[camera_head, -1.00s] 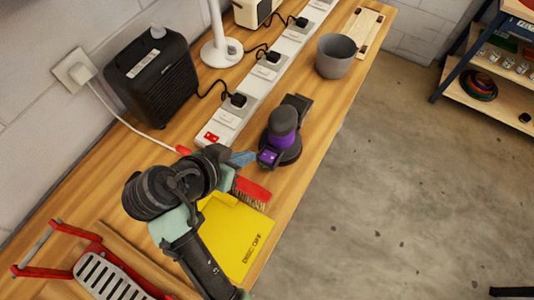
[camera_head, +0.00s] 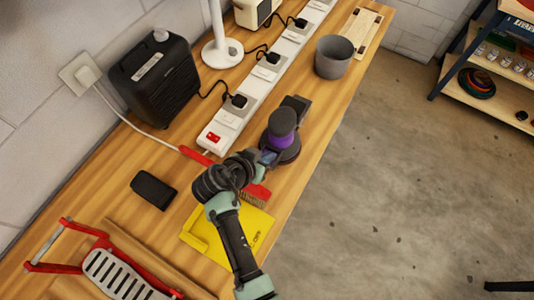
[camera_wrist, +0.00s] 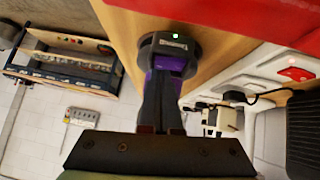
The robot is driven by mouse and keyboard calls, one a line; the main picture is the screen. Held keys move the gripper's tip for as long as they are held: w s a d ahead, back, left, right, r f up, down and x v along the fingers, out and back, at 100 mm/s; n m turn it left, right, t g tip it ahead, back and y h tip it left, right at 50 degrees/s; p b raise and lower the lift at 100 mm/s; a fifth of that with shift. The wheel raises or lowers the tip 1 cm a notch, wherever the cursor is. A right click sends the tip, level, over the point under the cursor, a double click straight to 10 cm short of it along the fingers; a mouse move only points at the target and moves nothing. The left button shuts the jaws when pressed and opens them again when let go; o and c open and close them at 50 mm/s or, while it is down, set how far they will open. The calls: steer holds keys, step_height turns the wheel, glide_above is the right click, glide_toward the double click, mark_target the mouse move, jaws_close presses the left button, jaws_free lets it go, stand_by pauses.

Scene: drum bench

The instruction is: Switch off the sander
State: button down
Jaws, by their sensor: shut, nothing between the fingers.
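The sander (camera_head: 283,128) is black and purple and rests upright on the bench, right of the power strip. My gripper (camera_head: 267,158) is at the sander's near side. In the wrist view my gripper (camera_wrist: 158,92) has its dark fingers together, with their tips overlapping the purple part. I cannot tell whether they touch it. The sander's switch cannot be made out clearly.
A white power strip (camera_head: 246,100) with a red switch runs along the bench. A red-handled brush (camera_head: 256,190) and yellow sheet (camera_head: 255,226) lie under my arm.

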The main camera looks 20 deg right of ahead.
steer(key=shift+s+f+b, duration=0.15)
steer(key=shift+f+b, duration=0.4)
steer(key=shift+r+t, duration=0.2)
steer(key=shift+t, duration=0.1)
steer(key=shift+w+a+r, duration=0.1)
steer(key=shift+w+a, duration=0.4)
steer(key=shift+w, duration=0.25)
